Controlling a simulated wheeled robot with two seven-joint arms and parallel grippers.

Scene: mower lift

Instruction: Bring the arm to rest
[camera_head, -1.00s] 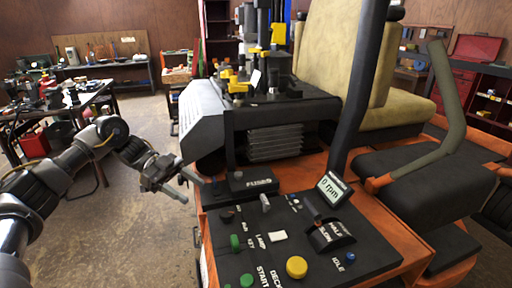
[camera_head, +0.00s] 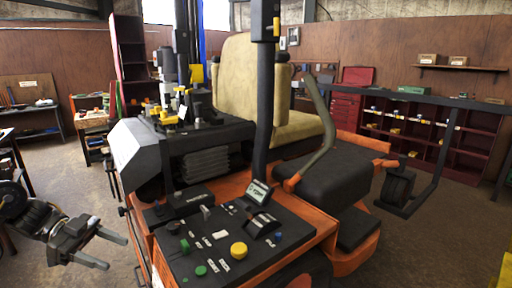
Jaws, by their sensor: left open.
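My left gripper (camera_head: 106,252) is at the lower left of the head view, open and empty. It hangs over the floor to the left of the mower, apart from the control panel (camera_head: 180,262). My left arm (camera_head: 36,216) comes in from the left edge and is partly cut off. The panel is black and carries a yellow knob (camera_head: 239,250), green and blue knobs, a throttle lever and a small display (camera_head: 258,192). My right gripper is not in view.
The orange mower with its beige seat (camera_head: 238,82) and black side pad (camera_head: 348,177) fills the middle. A dark red shelf (camera_head: 430,135) stands along the right wall. A table (camera_head: 14,150) is at the far left.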

